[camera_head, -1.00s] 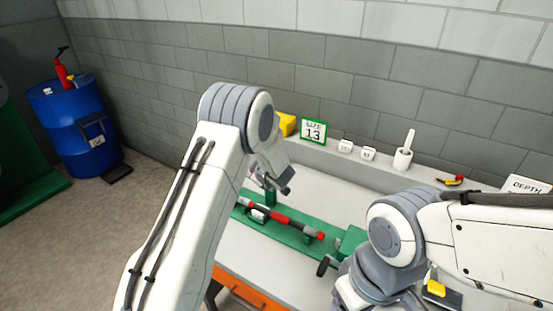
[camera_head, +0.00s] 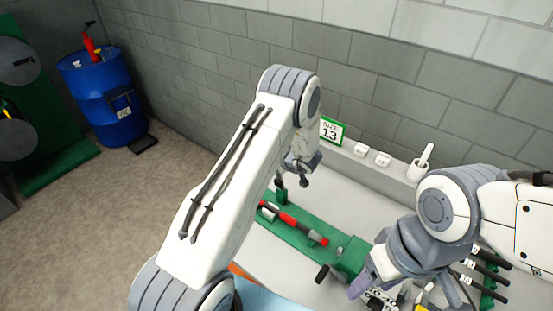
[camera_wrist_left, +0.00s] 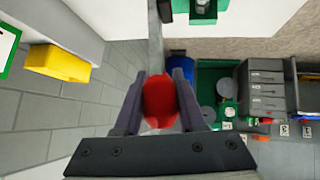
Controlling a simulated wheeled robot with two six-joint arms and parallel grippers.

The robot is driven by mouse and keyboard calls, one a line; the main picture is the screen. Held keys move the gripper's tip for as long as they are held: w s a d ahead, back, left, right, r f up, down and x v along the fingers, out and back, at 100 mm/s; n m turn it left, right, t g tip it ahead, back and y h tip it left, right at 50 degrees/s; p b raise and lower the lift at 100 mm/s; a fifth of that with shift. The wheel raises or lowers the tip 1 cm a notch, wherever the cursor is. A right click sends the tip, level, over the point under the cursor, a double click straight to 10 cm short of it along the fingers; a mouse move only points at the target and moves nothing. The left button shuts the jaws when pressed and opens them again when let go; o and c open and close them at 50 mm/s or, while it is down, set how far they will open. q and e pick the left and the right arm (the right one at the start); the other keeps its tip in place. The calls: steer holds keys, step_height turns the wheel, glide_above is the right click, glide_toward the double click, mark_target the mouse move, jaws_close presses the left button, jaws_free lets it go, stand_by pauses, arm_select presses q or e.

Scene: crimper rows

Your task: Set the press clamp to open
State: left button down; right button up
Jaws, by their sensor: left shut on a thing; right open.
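The press is a long green base (camera_head: 290,228) on the pale bench, with a green block (camera_head: 351,257) and a black knob (camera_head: 322,273) at its near right end. A red and black tool (camera_head: 300,226) lies along it. A short dark upright part (camera_head: 281,190) stands at its far left end. My left gripper (camera_head: 303,178) is just above that end. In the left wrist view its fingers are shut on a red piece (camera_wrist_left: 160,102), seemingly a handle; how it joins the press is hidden. My right gripper (camera_head: 361,290) is open, low beside the green block; its fingers are partly hidden.
A size 13 sign (camera_head: 331,131), small white blocks (camera_head: 382,159) and a white cup (camera_head: 418,170) stand on the back ledge. A yellow block (camera_wrist_left: 57,62) sits there too. Several black-handled tools (camera_head: 487,268) lie at right. A blue barrel (camera_head: 98,95) stands far left.

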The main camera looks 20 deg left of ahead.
arm_select(q)
steer(key=shift+w+a+r, duration=0.1)
steer(key=shift+w, duration=0.05)
steer(key=c, duration=0.5)
jaws_free()
steer(key=shift+c, duration=0.2)
steer(key=shift+o, duration=0.2)
steer(key=shift+w, duration=0.1)
steer(key=b+v, duration=0.2)
steer(key=v, duration=0.8)
steer(key=shift+d+b, duration=0.3)
steer(key=shift+b, duration=0.1)
